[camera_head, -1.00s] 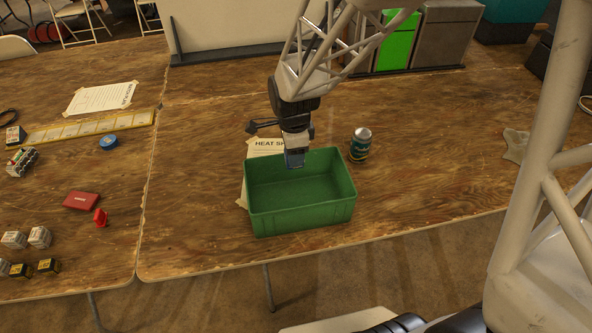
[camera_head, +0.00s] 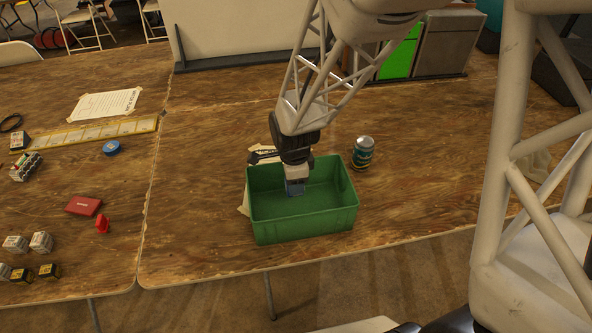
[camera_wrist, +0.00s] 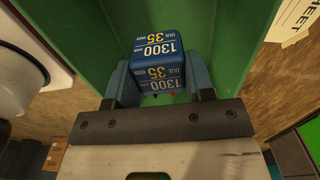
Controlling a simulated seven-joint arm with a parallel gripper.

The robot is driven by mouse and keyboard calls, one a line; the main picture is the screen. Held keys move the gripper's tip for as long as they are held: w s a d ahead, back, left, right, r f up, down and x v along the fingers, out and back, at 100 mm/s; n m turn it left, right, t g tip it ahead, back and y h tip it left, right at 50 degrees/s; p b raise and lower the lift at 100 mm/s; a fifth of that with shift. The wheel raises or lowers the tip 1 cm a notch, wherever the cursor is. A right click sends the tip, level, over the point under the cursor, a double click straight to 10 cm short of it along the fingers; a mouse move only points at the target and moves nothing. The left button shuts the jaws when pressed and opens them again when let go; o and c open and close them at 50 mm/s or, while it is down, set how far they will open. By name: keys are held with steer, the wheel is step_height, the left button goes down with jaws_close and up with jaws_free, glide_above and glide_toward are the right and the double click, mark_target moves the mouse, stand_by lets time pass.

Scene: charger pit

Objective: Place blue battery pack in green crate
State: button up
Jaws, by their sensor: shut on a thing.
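The blue battery pack (camera_wrist: 157,60), printed "1300 35" in white and yellow, is between the two fingers of my gripper (camera_wrist: 162,85) in the wrist view. My gripper is shut on it. In the head view my gripper (camera_head: 295,186) points down inside the green crate (camera_head: 303,226), and the pack shows only as a small blue patch at the fingertips. The crate's green wall and floor (camera_wrist: 110,20) fill the wrist view behind the pack. I cannot tell whether the pack touches the crate floor.
A can (camera_head: 363,153) stands just right of the crate. A paper sheet lies partly under the crate. On the left are a blue tape roll (camera_head: 112,148), a red box (camera_head: 84,206), a red clip (camera_head: 103,224) and several small battery packs. A white panel stands at the back.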

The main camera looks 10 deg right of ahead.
glide_above(295, 212)
steer(key=shift+w+f, duration=0.1)
steer(key=shift+f, duration=2.8)
steer(key=shift+f, duration=2.05)
steer(key=shift+f, duration=0.15)
steer(key=o, duration=1.2)
steer(key=shift+c, duration=0.2)
